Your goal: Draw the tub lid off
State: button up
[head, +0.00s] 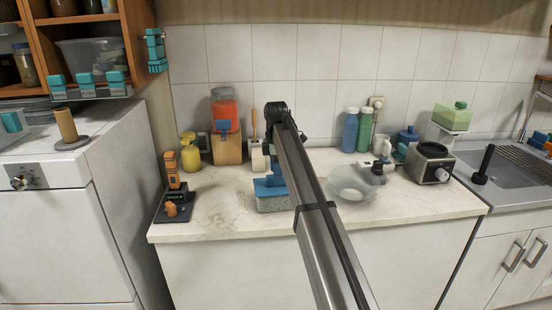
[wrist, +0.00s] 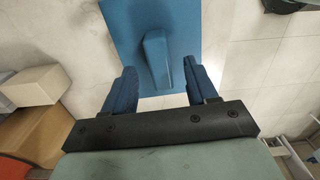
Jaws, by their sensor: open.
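The tub (head: 275,204) is a grey speckled box on the counter, left of my arm. Its flat blue lid (head: 262,188) lies on top. In the wrist view the lid (wrist: 125,22) has a raised blue handle ridge (wrist: 155,60). My gripper (wrist: 161,78) is open, with one blue finger on each side of the ridge and a gap to each. The gripper (head: 273,172) is above the lid in the head view, partly hidden by my arm. I cannot tell how far down the fingers reach beside the ridge.
A dispenser with a red top (head: 224,110) and a yellow bottle (head: 190,152) stand behind left. An orange and black device (head: 174,185) is at the left. A glass bowl (head: 352,190) stands right of my arm. The counter left of the tub (head: 222,210) is clear.

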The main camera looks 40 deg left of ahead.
jog(key=shift+f, duration=1.55)
jog(key=shift+r, duration=0.1)
jog(key=c, duration=1.1)
